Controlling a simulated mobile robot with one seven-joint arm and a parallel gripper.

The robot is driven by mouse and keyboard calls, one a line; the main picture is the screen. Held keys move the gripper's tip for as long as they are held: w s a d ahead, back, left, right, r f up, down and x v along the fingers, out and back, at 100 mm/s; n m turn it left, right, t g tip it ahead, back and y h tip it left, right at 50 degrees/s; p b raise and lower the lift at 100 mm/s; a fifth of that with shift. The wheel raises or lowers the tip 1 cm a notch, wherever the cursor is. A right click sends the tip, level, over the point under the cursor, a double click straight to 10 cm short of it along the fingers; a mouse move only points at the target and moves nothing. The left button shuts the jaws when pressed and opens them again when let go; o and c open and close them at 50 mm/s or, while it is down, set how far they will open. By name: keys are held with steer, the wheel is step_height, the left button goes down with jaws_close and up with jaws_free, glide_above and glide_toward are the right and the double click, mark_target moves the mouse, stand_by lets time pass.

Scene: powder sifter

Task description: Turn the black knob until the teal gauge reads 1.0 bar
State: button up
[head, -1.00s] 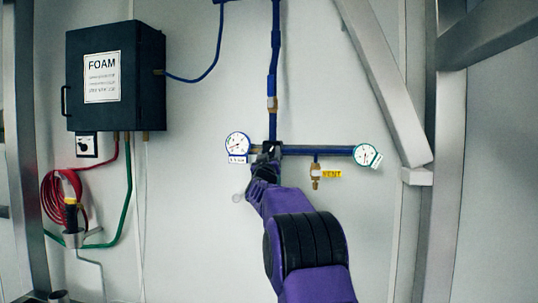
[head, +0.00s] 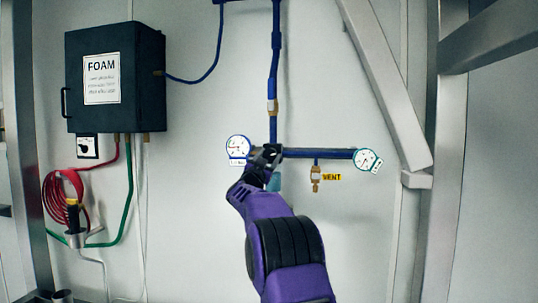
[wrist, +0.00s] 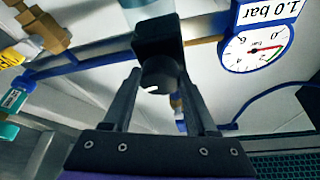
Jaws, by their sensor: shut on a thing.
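The black knob (wrist: 160,74) sits between my gripper's two fingers, under a black block on the blue pipe. My gripper (head: 264,158) is shut on it and hides most of it in the head view. The teal-rimmed gauge (head: 367,160) is at the right end of the pipe, with a tilted label; its reading is too small to tell. A blue-rimmed gauge (head: 238,147) is just left of my gripper. It also shows in the wrist view (wrist: 256,50), with a label reading 1.0 bar upside down.
A brass vent fitting (head: 316,178) with a yellow tag hangs below the pipe. A translucent teal part (head: 274,182) shows below my gripper. A black FOAM box (head: 115,78) and a red coiled hose (head: 60,195) are on the left. A diagonal metal beam (head: 388,85) is at right.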

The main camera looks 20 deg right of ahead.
steer(key=shift+m+g, duration=0.3)
steer(key=shift+m, duration=0.6)
steer(key=o, duration=1.4)
steer(key=shift+c, duration=0.2)
steer(key=b+v, duration=0.3)
steer(key=v, duration=1.4)
steer(key=shift+a+f+b, duration=0.25)
steer(key=shift+f+b, duration=0.1)
steer(key=shift+b, duration=0.05)
